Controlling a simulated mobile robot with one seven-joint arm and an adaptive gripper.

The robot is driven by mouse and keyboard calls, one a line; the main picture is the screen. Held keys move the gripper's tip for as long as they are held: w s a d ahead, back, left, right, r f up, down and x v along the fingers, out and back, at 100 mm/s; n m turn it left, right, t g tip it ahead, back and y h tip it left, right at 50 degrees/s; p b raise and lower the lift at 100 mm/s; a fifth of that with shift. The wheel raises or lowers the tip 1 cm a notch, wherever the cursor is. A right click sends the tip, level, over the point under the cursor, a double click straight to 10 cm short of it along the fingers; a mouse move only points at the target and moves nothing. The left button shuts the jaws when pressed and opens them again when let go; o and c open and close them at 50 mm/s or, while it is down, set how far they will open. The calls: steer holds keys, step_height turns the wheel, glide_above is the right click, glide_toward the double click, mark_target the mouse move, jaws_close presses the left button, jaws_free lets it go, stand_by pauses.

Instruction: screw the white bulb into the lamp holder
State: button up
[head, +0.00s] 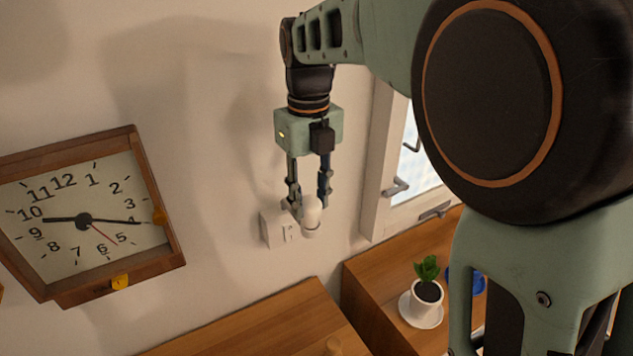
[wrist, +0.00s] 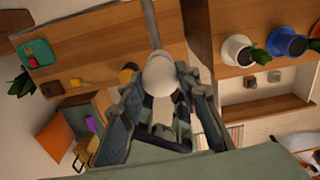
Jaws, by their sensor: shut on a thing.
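My gripper (head: 308,203) points down in front of the wall, shut on the white bulb (head: 312,211). The bulb looks upright, with a pale ring-like part (head: 311,232) at its lower end. I cannot tell whether that ring belongs to the bulb or to the lamp holder. In the wrist view the bulb's round white end (wrist: 160,73) sits between the two fingertips (wrist: 160,90). A grey rod (wrist: 151,25) runs from the top edge of that view to the bulb. Whether it is part of the lamp, and whether it touches the bulb, is unclear.
A white wall plate (head: 274,229) is close behind the gripper. A wooden clock (head: 150,190) hangs to the left. A window (head: 380,150) is to the right. Below are a wooden top (head: 270,325) and a potted plant (head: 427,291). A green tray (wrist: 50,62) shows in the wrist view.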

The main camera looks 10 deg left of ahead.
steer(key=shift+m, duration=0.3)
steer(key=shift+m, duration=0.4)
steer(key=shift+s+f+m, duration=0.1)
steer(key=shift+f+m, duration=0.1)
steer(key=shift+m, duration=0.1)
steer(key=shift+s+f+m, duration=0.1)
steer(key=shift+f+m, duration=0.05)
steer(key=shift+m, duration=0.65)
steer(key=shift+d+m, duration=0.1)
steer(key=shift+m, duration=2.7)
steer(key=shift+r, duration=0.2)
